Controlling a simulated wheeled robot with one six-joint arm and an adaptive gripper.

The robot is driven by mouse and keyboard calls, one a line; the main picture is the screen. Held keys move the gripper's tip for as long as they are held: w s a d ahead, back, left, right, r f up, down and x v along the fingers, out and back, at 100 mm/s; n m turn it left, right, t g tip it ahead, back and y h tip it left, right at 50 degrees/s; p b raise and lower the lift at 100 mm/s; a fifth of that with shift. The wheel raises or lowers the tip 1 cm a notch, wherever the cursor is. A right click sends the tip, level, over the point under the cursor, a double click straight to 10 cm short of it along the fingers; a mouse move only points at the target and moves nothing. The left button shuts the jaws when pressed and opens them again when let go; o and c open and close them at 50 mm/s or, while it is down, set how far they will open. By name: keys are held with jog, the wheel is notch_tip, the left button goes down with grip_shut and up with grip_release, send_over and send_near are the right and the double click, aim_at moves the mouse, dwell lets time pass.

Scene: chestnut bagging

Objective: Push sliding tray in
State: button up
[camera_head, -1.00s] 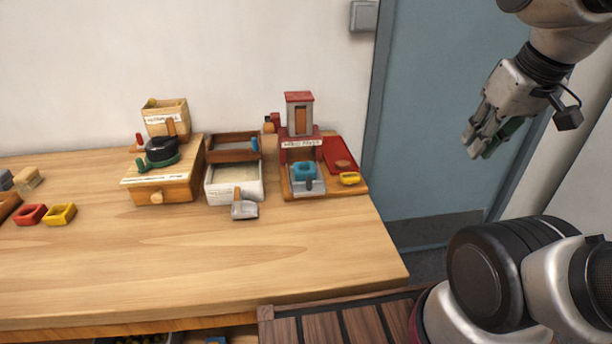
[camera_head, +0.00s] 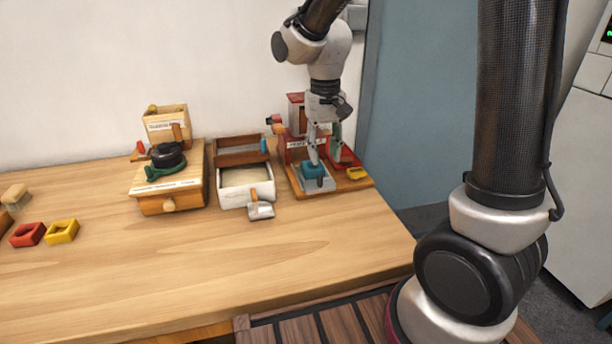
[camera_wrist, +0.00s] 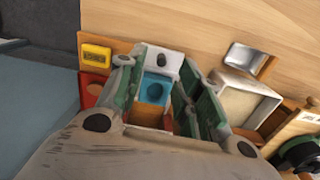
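A grey sliding tray (camera_head: 329,186) sits at the front of the red wooden press (camera_head: 296,152). A blue mould (camera_head: 313,171) with a hole is on the tray, and a dark knob (camera_head: 320,182) is at its front. In the wrist view, the tray (camera_wrist: 174,58), blue mould (camera_wrist: 157,86) and knob (camera_wrist: 161,63) lie between my finger pads. My gripper (camera_head: 325,158) is open above the tray and points down, with one finger on each side. I cannot tell whether it touches the tray. The press's lower part is partly hidden behind my gripper.
A yellow mould (camera_head: 357,174) stands close on the right of the press. Further left is a wooden drawer unit (camera_head: 166,191).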

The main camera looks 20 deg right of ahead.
aim_at(321, 175)
jog(key=shift+w+a+r+m, duration=0.25)
jog(key=shift+w+r+m, duration=0.05)
jog(key=shift+m, duration=0.1)
jog(key=shift+f+m, duration=0.15)
jog(key=shift+m, duration=0.15)
notch_tip(321, 175, down, 8)
jog(key=shift+r, duration=0.25)
grip_shut()
